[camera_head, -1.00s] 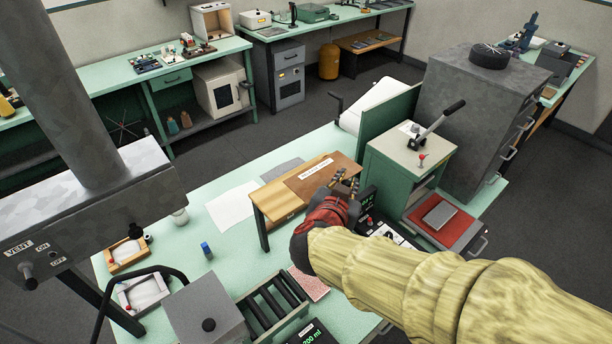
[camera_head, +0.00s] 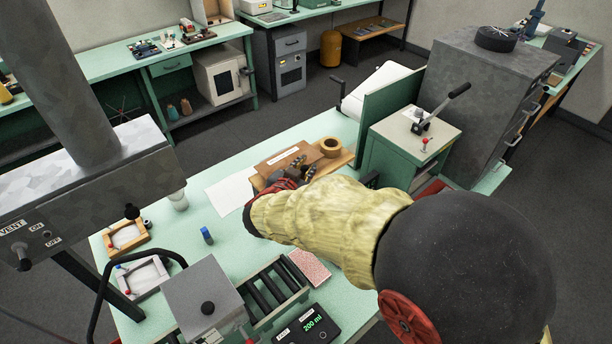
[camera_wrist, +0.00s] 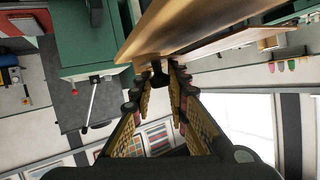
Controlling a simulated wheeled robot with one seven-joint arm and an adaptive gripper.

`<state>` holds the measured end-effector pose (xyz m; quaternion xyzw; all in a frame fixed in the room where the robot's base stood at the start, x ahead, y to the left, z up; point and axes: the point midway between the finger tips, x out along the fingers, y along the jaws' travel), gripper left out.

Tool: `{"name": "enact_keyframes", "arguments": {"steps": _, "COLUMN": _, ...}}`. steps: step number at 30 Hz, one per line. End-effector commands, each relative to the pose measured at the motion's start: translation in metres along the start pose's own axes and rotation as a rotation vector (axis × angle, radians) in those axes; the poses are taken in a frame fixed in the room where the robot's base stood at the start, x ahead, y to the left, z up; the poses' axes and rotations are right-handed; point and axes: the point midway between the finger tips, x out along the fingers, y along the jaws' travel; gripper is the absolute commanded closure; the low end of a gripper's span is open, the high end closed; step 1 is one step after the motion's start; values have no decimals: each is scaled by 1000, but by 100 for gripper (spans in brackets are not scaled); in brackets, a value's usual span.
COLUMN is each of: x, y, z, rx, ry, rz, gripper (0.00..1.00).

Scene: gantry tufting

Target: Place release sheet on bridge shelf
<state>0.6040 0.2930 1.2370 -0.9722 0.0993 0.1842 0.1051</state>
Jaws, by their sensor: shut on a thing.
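The release sheet, a brown flat sheet with a white label (camera_head: 281,163), is over the left part of the bridge shelf. The bridge shelf is a light wooden top (camera_head: 346,158) on the green bench. My gripper (camera_head: 290,174) is shut on the near edge of the sheet, and my forearm hides part of it and the shelf's front. In the wrist view, the fingers of my gripper (camera_wrist: 160,78) meet at a brown wooden-looking edge. I cannot tell whether the sheet touches the shelf top.
A tape roll (camera_head: 330,147) sits on the shelf to the right of the sheet. A white paper (camera_head: 231,193) lies on the bench at the left. A green press cabinet with a lever (camera_head: 425,125) stands at the right. A blue-capped bottle (camera_head: 207,236) stands near the front left.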

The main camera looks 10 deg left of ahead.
Motion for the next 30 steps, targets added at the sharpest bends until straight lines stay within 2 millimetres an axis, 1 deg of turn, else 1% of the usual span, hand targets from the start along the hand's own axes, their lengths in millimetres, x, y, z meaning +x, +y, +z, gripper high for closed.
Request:
{"name": "enact_keyframes", "arguments": {"steps": 1, "x": 4, "y": 3, "z": 10, "rx": -3, "ry": -2, "rz": 2, "gripper": 100}}
{"name": "enact_keyframes", "arguments": {"steps": 4, "x": 9, "y": 6, "z": 23, "rx": -2, "ry": -2, "rz": 2, "gripper": 100}}
{"name": "enact_keyframes", "arguments": {"steps": 6, "x": 10, "y": 6, "z": 26, "rx": 0, "ry": 0, "rz": 1, "gripper": 100}}
{"name": "enact_keyframes", "arguments": {"steps": 14, "x": 10, "y": 6, "z": 26, "rx": 0, "ry": -1, "rz": 1, "gripper": 100}}
{"name": "enact_keyframes", "arguments": {"steps": 15, "x": 10, "y": 6, "z": 26, "rx": 0, "ry": -1, "rz": 1, "gripper": 82}}
{"name": "enact_keyframes", "arguments": {"steps": 24, "x": 10, "y": 6, "z": 26, "rx": 0, "ry": -1, "rz": 1, "gripper": 66}}
{"name": "enact_keyframes", "arguments": {"steps": 30, "x": 10, "y": 6, "z": 26, "rx": 0, "ry": -1, "rz": 1, "gripper": 66}}
